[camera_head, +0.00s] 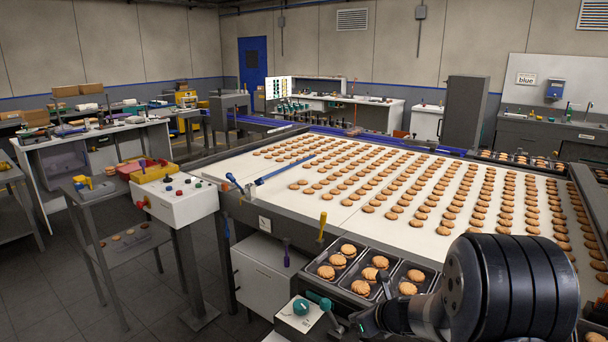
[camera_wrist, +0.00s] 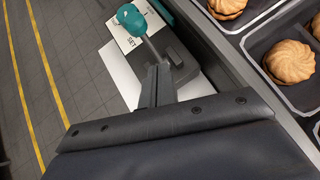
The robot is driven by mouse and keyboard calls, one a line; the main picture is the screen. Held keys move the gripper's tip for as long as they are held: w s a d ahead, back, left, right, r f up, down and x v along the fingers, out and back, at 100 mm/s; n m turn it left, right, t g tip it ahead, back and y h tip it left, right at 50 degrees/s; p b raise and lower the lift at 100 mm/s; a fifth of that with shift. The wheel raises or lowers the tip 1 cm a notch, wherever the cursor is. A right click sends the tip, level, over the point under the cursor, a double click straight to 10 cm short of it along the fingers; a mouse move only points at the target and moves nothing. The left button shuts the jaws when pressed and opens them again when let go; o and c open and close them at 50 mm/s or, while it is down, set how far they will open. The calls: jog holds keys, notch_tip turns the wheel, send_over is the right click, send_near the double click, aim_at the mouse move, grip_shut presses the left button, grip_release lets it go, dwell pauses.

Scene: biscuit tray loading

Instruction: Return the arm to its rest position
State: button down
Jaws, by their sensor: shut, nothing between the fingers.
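My arm reaches in from the lower right of the head view. Its large black joint covers part of the conveyor's near right side. My gripper (camera_wrist: 156,84) shows in the wrist view as narrow dark fingers held together, with nothing between them. In the head view its end is small and partly hidden at the bottom, near the biscuit trays. In the wrist view the fingers point towards a small box with a teal knob (camera_wrist: 131,19) and a "SET" label. Whether they touch the box I cannot tell.
Black trays (camera_head: 326,266) with biscuits stand at the conveyor's near edge, close to my gripper. The pale conveyor belt (camera_head: 345,212) carries many rows of biscuits. A white control box (camera_head: 176,205) with buttons stands at the left. Grey floor (camera_wrist: 75,60) lies open at left.

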jog(key=d+f+t+y+b, duration=0.1)
jog(key=b, duration=0.2)
jog(key=s+d+f+t+y+b, duration=0.1)
jog(key=b, duration=0.3)
jog(key=s+d+f+t+y+b, duration=0.1)
jog(key=b, duration=0.3)
jog(key=shift+s+f+m, duration=0.1)
jog(key=shift+f+m, duration=0.2)
jog(key=shift+m, duration=0.1)
jog(key=shift+d, duration=0.1)
jog(key=shift+s+y, duration=0.15)
jog(key=shift+y, duration=0.15)
